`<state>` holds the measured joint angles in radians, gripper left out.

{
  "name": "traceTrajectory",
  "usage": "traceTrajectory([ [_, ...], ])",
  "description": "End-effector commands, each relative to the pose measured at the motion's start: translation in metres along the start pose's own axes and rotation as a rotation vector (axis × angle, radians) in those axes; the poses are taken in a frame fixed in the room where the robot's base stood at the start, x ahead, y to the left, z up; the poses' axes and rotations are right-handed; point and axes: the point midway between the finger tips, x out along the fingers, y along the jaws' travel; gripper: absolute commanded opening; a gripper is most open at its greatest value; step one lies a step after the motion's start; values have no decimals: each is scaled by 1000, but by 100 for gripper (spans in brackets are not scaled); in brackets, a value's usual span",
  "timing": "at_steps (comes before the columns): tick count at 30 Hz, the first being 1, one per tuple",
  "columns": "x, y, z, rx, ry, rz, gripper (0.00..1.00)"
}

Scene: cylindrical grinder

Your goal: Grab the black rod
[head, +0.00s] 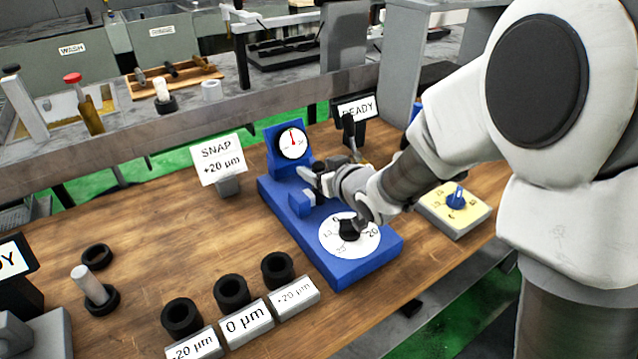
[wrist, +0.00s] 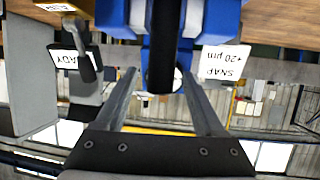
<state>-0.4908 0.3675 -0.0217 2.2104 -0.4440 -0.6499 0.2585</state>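The black rod (wrist: 160,55) shows in the wrist view as a dark upright cylinder in the middle, in front of the blue gauge stand (wrist: 228,20). My gripper (wrist: 160,74) has its two fingers apart, one on each side of the rod's line, with visible gaps to it. I cannot tell the depth between rod and fingertips. In the head view my gripper (head: 312,178) is low over the blue gauge stand (head: 335,268), beside its dial gauge (head: 293,144). A dark piece, perhaps the rod, shows there, but my wrist partly hides it.
The stand carries a white dial plate with a black knob (head: 349,230). A SNAP sign (head: 219,160) stands left, a READY sign (head: 357,108) behind. Black rings (head: 232,292) sit by labelled blocks in front. A yellow-topped knob box (head: 455,208) is right.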

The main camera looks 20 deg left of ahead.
Motion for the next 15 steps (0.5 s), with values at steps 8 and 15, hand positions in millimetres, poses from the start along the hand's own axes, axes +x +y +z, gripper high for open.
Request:
traceTrajectory([
  [8,0,0,0,0,0,0,19],
  [15,0,0,0,0,0,0,0],
])
